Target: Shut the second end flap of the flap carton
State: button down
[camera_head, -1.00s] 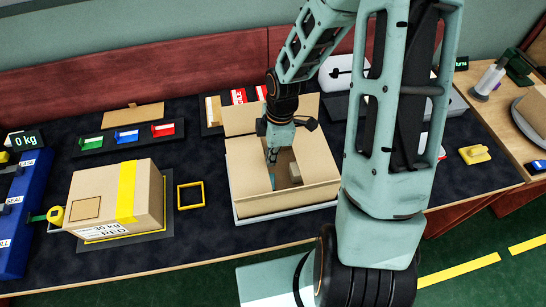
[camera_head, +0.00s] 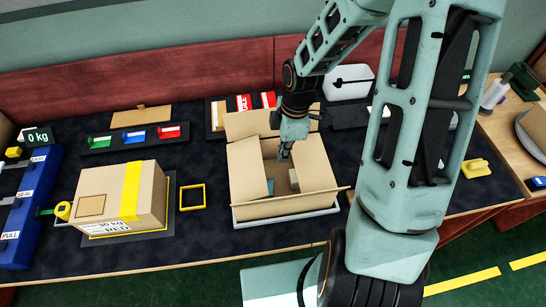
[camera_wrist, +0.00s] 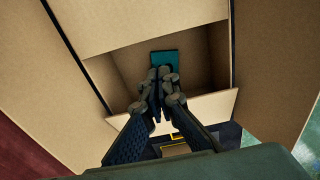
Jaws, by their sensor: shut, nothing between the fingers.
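The flap carton (camera_head: 285,208) stands on a pale tray in the middle of the bench. Its back long flap (camera_head: 252,122) and front long flap (camera_head: 325,199) spread outward. The right end flap (camera_head: 316,160) appears folded in across the opening; the wrist view shows it as the upper panel (camera_wrist: 130,22). The left end flap (camera_head: 246,168) appears raised; it is the lower strip in the wrist view (camera_wrist: 208,108), partly behind my fingers. My gripper (camera_head: 284,157) is shut and empty, pointing down over the opening. A teal item (camera_wrist: 165,57) lies inside. Finger contact is unclear.
A taped carton (camera_head: 112,192) and a yellow square frame (camera_head: 192,196) are to the left. A white rounded object (camera_head: 347,82) is at the back right.

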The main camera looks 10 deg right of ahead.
jog(key=d, duration=0.2)
jog(key=d+r, duration=0.1)
jog(key=d, duration=0.2)
jog(key=shift+d+r, duration=0.15)
jog(key=shift+d, duration=0.05)
jog(key=shift+d+r, duration=0.1)
jog(key=shift+d, duration=0.05)
jog(key=shift+r+b, duration=0.25)
jog(key=shift+b, duration=0.2)
jog(key=a+r+y+b, duration=0.4)
jog(key=a+r, duration=0.3)
jog(key=r, duration=0.3)
send_over(257, 165)
jog(key=d, duration=0.1)
notch_tip(257, 165, down, 7)
jog(key=shift+s+d+f, duration=0.1)
jog(key=shift+d+f, duration=0.05)
notch_tip(257, 165, down, 3)
jog(key=shift+d+f+p, duration=0.15)
jog(key=shift+f+p, duration=0.05)
jog(key=shift+p, duration=0.2)
jog(key=shift+d+f, duration=0.25)
jog(key=shift+f, duration=0.4)
